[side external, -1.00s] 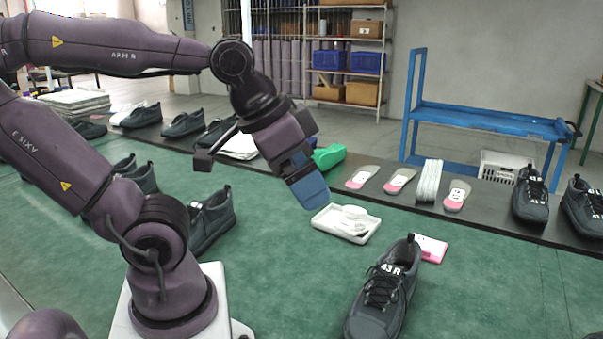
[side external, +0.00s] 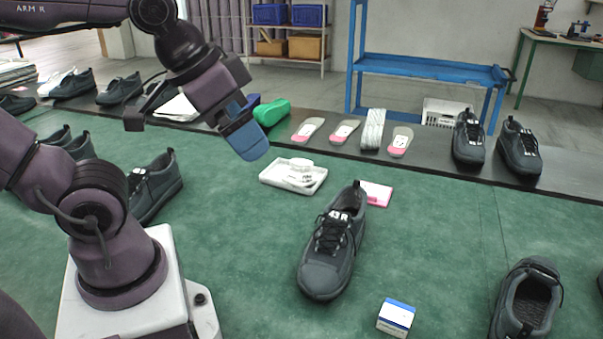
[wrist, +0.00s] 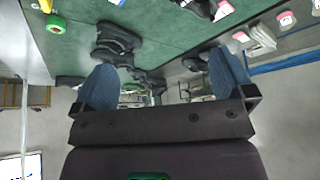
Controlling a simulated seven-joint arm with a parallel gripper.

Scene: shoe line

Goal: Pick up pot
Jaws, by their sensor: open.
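I cannot make out a clear pot. A white tray (side external: 265,178) on the green table holds small white items (side external: 300,173), one with a rounded shape; they are too small to identify. My gripper (side external: 248,146) is above and to the left of this tray, pointing down at a slant, with nothing held. In the wrist view my gripper (wrist: 163,82) shows two blue fingers wide apart with empty space between them. A green round thing (wrist: 55,24) lies at the upper left there; I cannot tell what it is.
A dark shoe (side external: 330,250) stands in the middle of the table, with a pink-and-white card (side external: 376,193) behind it. A small blue-and-white box (side external: 396,317) is at the front. A dark strip behind carries insoles (side external: 343,132), a green shoe form (side external: 271,112) and shoes (side external: 468,140).

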